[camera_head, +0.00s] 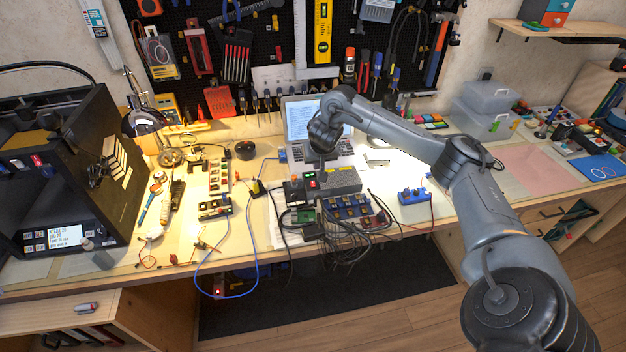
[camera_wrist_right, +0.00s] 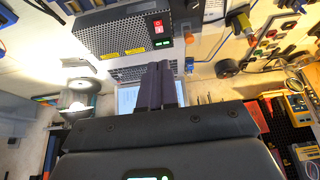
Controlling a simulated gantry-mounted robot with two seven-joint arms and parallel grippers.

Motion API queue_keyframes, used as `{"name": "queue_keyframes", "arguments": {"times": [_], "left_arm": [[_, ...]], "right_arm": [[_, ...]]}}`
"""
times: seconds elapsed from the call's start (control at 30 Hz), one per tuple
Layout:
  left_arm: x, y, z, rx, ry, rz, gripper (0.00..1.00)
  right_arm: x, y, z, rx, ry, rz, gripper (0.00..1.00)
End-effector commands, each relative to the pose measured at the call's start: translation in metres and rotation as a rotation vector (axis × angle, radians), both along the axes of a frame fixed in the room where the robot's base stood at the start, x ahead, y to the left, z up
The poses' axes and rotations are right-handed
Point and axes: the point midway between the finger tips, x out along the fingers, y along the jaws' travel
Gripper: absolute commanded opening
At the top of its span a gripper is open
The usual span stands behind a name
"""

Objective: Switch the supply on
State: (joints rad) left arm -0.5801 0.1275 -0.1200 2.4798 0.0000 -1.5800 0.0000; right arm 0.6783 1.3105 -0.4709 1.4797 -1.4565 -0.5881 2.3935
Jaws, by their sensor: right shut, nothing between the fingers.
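The supply (camera_head: 345,181) is a grey box in the middle of the bench, in front of the laptop. In the right wrist view the supply (camera_wrist_right: 120,36) shows a perforated metal case with yellow labels, and the red switch (camera_wrist_right: 158,26) is clear. My right gripper (camera_head: 319,160) is above and just behind the supply, pointing down. In the wrist view its fingers (camera_wrist_right: 160,70) are together and empty, with a gap in the picture between tips and switch. My left gripper is out of view.
An open laptop (camera_head: 303,118) stands behind the supply. Green boards (camera_head: 301,216) and a bundle of dark cables (camera_head: 345,232) lie in front. A blue device (camera_head: 414,196) is to the right. A 3D printer (camera_head: 60,170) fills the left end.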

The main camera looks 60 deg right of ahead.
Motion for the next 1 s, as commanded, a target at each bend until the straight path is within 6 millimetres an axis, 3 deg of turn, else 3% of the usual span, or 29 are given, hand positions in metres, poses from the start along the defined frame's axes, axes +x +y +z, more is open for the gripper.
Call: {"name": "queue_keyframes", "arguments": {"times": [0.27, 0.57, 1.0], "left_arm": [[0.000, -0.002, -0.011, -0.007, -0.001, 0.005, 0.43], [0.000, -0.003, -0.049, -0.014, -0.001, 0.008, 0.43], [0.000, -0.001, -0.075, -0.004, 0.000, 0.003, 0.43]], "right_arm": [[0.003, -0.003, -0.013, 0.001, -0.001, 0.000, 0.00], [0.016, -0.017, -0.056, 0.005, -0.001, -0.003, 0.00], [0.036, -0.042, -0.114, 0.001, -0.001, -0.001, 0.00]]}}
